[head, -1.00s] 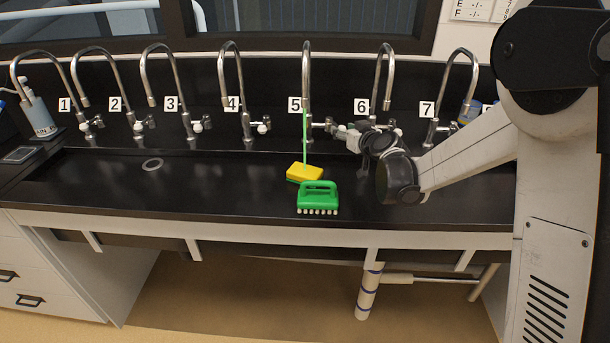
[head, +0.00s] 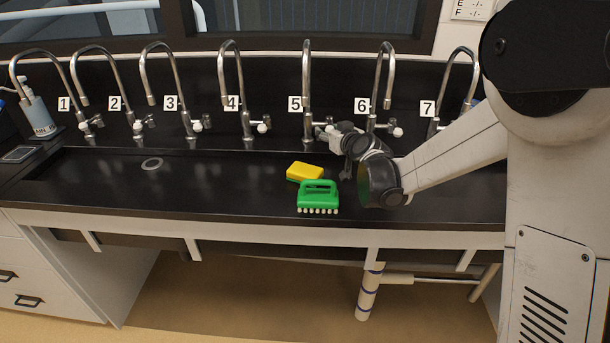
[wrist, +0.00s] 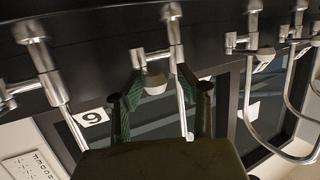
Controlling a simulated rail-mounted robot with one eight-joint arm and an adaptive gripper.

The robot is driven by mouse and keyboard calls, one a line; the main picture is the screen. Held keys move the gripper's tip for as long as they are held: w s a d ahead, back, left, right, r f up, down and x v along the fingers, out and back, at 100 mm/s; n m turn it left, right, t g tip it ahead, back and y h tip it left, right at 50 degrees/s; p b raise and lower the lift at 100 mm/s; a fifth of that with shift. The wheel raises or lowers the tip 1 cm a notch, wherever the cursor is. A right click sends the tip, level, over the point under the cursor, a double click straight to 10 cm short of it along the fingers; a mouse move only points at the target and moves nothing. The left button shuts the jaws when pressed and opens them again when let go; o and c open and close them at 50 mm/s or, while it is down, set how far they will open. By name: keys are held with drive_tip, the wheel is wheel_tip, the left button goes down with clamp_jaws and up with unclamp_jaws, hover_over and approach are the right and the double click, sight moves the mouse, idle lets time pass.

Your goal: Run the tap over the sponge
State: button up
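The sponge (head: 305,172), yellow with a green underside, lies on the black sink counter below the spout of tap 5 (head: 307,75). No stream shows under that spout. A green brush (head: 318,198) with a handle stands just in front of the sponge. My gripper (head: 326,131) is at the right side of tap 5, at its handle. In the wrist view, which is upside down, the two green-padded fingers (wrist: 160,76) are apart, with the tap's pale knob (wrist: 154,83) between them. The knob is nearer the left finger; contact cannot be told.
Several other numbered taps stand along the back wall, with tap 6 (head: 385,75) just right of my gripper. A soap bottle (head: 38,115) is at the far left. The counter left of the sponge is clear, around a drain (head: 152,164).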

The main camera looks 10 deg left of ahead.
drive_tip(key=shift+w+d, duration=0.2)
drive_tip(key=shift+d, duration=0.25)
drive_tip(key=v, duration=0.7)
drive_tip(key=s+d+r+g, duration=0.2)
drive_tip(key=s+d+r, duration=0.2)
drive_tip(key=s, duration=0.4)
drive_tip(key=s+d+f+m+g+h, duration=0.1)
drive_tip(key=s+d, duration=0.4)
drive_tip(key=s, duration=0.5)
drive_tip(key=s+d+f+m+g+h, duration=0.1)
drive_tip(key=s+d+m+h, duration=0.1)
drive_tip(key=s+d, duration=0.4)
drive_tip(key=s+d+f+m+g+h, duration=0.1)
drive_tip(key=s+d, duration=0.4)
drive_tip(key=s, duration=0.9)
drive_tip(key=m+g+h, duration=0.1)
drive_tip(key=h, duration=0.1)
drive_tip(key=shift+s+d+h, duration=0.15)
drive_tip(key=shift+s+h, duration=0.25)
